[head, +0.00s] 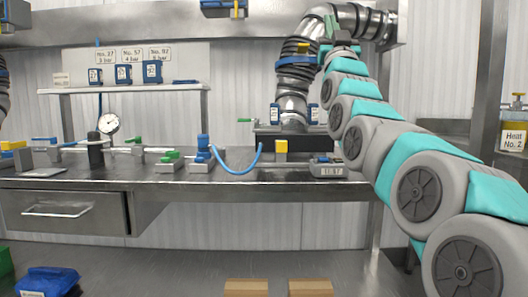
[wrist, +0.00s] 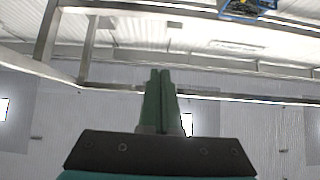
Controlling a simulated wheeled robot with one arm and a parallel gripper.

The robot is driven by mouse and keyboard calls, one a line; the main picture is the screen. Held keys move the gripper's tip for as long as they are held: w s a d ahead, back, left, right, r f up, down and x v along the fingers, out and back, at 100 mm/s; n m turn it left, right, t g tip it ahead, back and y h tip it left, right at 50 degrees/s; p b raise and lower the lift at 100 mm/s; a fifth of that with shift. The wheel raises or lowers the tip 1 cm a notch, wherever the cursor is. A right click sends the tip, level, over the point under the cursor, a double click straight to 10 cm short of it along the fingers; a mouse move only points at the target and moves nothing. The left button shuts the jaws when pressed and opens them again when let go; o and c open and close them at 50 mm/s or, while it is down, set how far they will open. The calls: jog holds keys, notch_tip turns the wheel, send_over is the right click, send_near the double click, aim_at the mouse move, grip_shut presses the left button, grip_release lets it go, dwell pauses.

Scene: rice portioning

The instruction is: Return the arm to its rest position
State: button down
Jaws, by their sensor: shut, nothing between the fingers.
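My gripper (wrist: 160,72) shows in the wrist view, with two green fingers pressed together and nothing between them. It points up toward the ceiling, clear of any surface. In the head view my grey and teal arm (head: 415,185) reaches from the lower right corner up to the top middle, above the bench. Its far end is in front of a dark ribbed duct, and the fingers are hard to make out there. I cannot tell the gap between arm and duct.
The ribbed duct (head: 292,105) hangs over the steel bench (head: 110,181). On the bench are a gauge (head: 108,124), valves, a blue hose (head: 237,171) and a scale (head: 327,168). A shelf (head: 130,88) holds blue boxes. A jar (head: 513,135) stands at the right.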

jog(key=w+a+f+n+g+y, duration=0.1)
jog(key=a+f+g, duration=0.1)
jog(key=f, duration=0.3)
jog(key=w+a+f+n+g+y, duration=0.1)
jog(key=w+f+g, duration=0.1)
jog(key=f, duration=0.2)
jog(key=s+a+f+g+p, duration=0.1)
jog(key=s+f+g, duration=0.25)
jog(key=f, duration=0.75)
jog(key=s+a+f+g, duration=0.15)
jog(key=f+g, duration=0.25)
jog(key=f, duration=0.6)
jog(key=s+f+g+p, duration=0.1)
jog(key=s+f+g, duration=0.3)
jog(key=f, duration=0.7)
jog(key=s+d+f+g+h, duration=0.1)
jog(key=s+d+f+g, duration=0.2)
jog(key=s+f+g, duration=0.95)
jog(key=s+f, duration=0.3)
jog(key=s, duration=0.5)
jog(key=s+d+f+m, duration=0.1)
jog(key=s+f, duration=0.4)
jog(key=s, duration=0.4)
jog(key=s+d+f+m+g+h+p, duration=0.1)
jog(key=s+f, duration=0.3)
jog(key=s, duration=0.6)
jog(key=shift+d+f+g, duration=0.15)
jog(key=shift+d+g, duration=0.1)
jog(key=shift+g, duration=0.05)
